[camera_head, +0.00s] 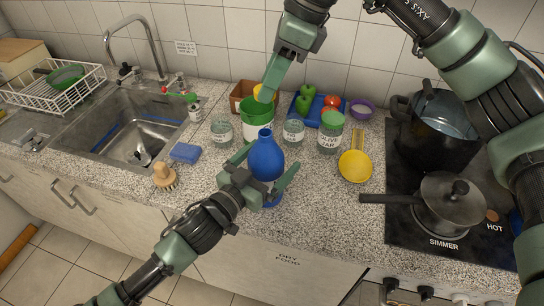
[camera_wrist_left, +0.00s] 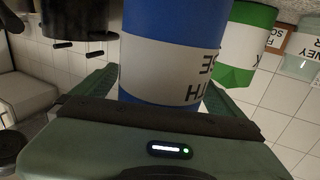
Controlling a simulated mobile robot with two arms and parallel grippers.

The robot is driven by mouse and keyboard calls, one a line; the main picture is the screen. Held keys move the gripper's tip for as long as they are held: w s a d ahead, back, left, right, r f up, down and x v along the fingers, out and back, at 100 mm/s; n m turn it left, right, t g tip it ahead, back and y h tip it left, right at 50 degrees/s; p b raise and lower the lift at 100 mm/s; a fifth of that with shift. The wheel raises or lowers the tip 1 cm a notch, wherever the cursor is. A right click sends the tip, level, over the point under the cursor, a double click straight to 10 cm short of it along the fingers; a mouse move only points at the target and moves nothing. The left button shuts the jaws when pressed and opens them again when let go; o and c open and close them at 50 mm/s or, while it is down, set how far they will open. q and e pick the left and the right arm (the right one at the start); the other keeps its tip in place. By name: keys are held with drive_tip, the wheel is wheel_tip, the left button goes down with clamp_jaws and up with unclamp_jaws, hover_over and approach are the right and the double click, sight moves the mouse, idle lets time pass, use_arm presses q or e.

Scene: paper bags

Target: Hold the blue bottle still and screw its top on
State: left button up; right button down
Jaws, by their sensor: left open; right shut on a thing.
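The blue bottle (camera_head: 266,158) stands upright near the counter's front edge, its narrow neck bare. Its blue body with a white lettered band (camera_wrist_left: 170,55) fills the middle of the left wrist view. My left gripper (camera_head: 268,187) is open, with one finger on each side of the bottle; I cannot tell whether they touch it. My right gripper (camera_head: 270,92) is shut, above and behind the bottle, near the green-and-white container. A small yellow thing (camera_head: 259,92) shows at its fingertips and seems to be in its grip; its shape is mostly hidden.
A green-and-white container (camera_head: 256,128) stands right behind the bottle. Glass jars (camera_head: 222,132) (camera_head: 330,133), a yellow ladle (camera_head: 355,167) and a blue tray (camera_head: 313,122) surround it. A sponge (camera_head: 186,152) and brush (camera_head: 164,177) lie left. Pots (camera_head: 452,203) stand on the right hob.

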use_arm(q)
drive_tip(key=shift+w+d, duration=0.25)
drive_tip(key=shift+w, duration=0.1)
drive_tip(key=shift+c, duration=0.3)
drive_tip(key=c, duration=1.9)
use_arm(e)
drive_tip(key=n, duration=0.1)
approach(260, 143)
drive_tip(key=shift+w+a+f+g, duration=0.3)
drive_tip(key=shift+w+a+f, duration=0.5)
drive_tip(key=shift+f, duration=0.25)
drive_tip(key=shift+f, duration=1.4)
drive_tip(key=c, duration=0.9)
unclamp_jaws()
